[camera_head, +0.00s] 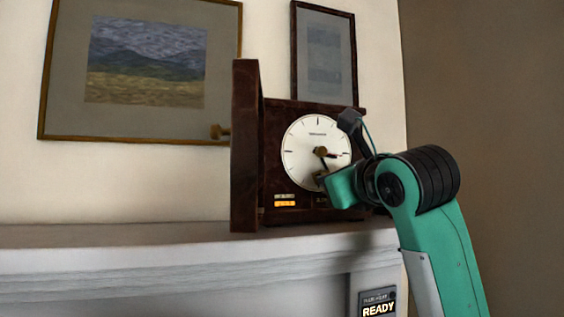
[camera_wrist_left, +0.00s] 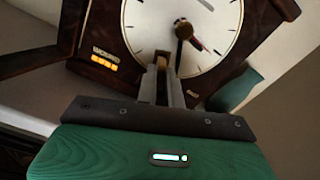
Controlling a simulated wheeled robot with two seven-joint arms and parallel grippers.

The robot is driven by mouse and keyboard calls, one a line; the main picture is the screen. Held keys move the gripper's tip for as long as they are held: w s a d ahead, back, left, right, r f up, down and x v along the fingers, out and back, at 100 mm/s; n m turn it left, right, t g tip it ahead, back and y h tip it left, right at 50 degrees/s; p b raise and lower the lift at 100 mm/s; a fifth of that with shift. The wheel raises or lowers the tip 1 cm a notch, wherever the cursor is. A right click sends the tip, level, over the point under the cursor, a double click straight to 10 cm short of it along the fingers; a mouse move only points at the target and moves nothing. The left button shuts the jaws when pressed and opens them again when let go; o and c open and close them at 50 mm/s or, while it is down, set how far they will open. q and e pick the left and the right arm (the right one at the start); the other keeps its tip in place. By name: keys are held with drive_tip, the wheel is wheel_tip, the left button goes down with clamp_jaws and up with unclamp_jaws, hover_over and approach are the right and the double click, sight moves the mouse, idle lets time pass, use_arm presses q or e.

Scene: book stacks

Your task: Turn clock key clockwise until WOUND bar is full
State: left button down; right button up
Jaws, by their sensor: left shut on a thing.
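The dark wooden clock (camera_head: 273,165) stands on the mantel with its white dial (camera_head: 302,135) facing out; the dial (camera_wrist_left: 148,30) also fills the top of the left wrist view. My left gripper (camera_head: 322,179) is at the lower part of the dial. In the left wrist view its fingers (camera_wrist_left: 161,82) are shut on the brass key (camera_wrist_left: 162,66), which they mostly hide. The WOUND bar (camera_head: 285,204), low at the left of the clock front, shows several lit orange segments; it also shows in the left wrist view (camera_wrist_left: 104,63). My right gripper is out of view.
The clock's door (camera_head: 245,150) stands open at the left, with a brass knob (camera_head: 217,131). The pale mantel shelf (camera_head: 110,235) is bare to the left. A READY sign (camera_head: 379,308) is below. Two framed pictures, one a landscape (camera_head: 147,60), hang behind.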

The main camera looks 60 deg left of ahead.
use_arm(q)
drive_tip(key=shift+f, duration=0.1)
drive_tip(key=shift+a+m, duration=0.1)
drive_tip(key=shift+m, duration=1.9)
drive_tip(key=c, duration=1.7)
unclamp_jaws()
drive_tip(key=shift+w, duration=0.1)
drive_tip(key=shift+o, duration=0.7)
drive_tip(key=shift+w+a+f, duration=0.1)
drive_tip(key=shift+w+a, duration=0.05)
drive_tip(key=shift+a, duration=0.1)
drive_tip(key=shift+d, duration=0.2)
drive_tip(key=v, duration=0.7)
drive_tip(key=shift+d, duration=0.1)
